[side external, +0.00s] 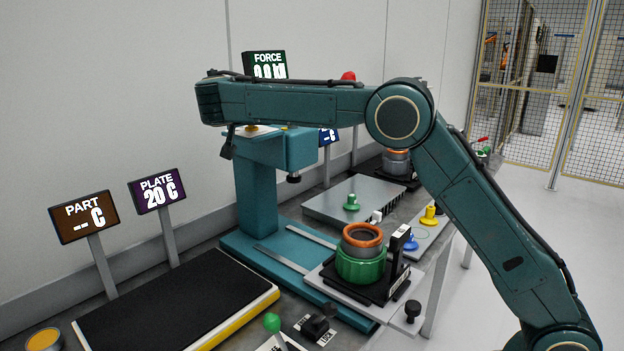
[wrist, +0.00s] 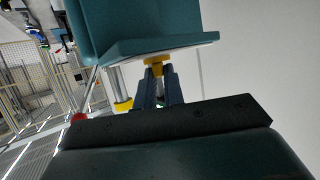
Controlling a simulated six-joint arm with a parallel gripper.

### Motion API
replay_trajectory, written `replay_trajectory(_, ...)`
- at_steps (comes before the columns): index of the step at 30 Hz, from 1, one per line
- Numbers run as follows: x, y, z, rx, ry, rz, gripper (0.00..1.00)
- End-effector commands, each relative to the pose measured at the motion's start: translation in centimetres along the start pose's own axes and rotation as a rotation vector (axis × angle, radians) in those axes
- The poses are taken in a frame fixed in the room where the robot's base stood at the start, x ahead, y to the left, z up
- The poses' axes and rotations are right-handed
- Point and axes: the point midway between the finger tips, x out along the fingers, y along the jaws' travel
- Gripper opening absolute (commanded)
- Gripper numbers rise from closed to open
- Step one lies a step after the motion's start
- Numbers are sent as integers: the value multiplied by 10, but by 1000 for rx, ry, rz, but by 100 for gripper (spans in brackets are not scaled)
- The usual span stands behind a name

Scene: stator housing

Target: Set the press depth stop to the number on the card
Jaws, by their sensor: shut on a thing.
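My gripper (wrist: 160,80) has its two dark fingers closed around a yellow knob (wrist: 157,62) at the teal press head (wrist: 150,47), in the wrist view. I cannot read a number or scale on the knob there. In the side view the teal press head (side external: 290,150) stands left of centre under my outstretched arm. A bit of yellow and white shows on its top, and my gripper is mostly hidden behind the arm. I cannot pick out a card with a readable depth number.
A green housing with an orange-topped ring (side external: 361,265) sits on a black fixture before the press. A black plate (side external: 180,305) lies at front left. Signs read PART -- C (side external: 84,217), PLATE 20 C (side external: 157,189) and FORCE (side external: 266,66). Yellow, blue and green knobbed pieces stand at right.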

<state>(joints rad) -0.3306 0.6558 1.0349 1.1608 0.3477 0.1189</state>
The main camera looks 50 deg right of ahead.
Motion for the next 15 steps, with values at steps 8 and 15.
replay_trajectory(8,0,0,0,0,1,-1,32)
replay_trajectory(15,0,0,0,0,1,-1,32)
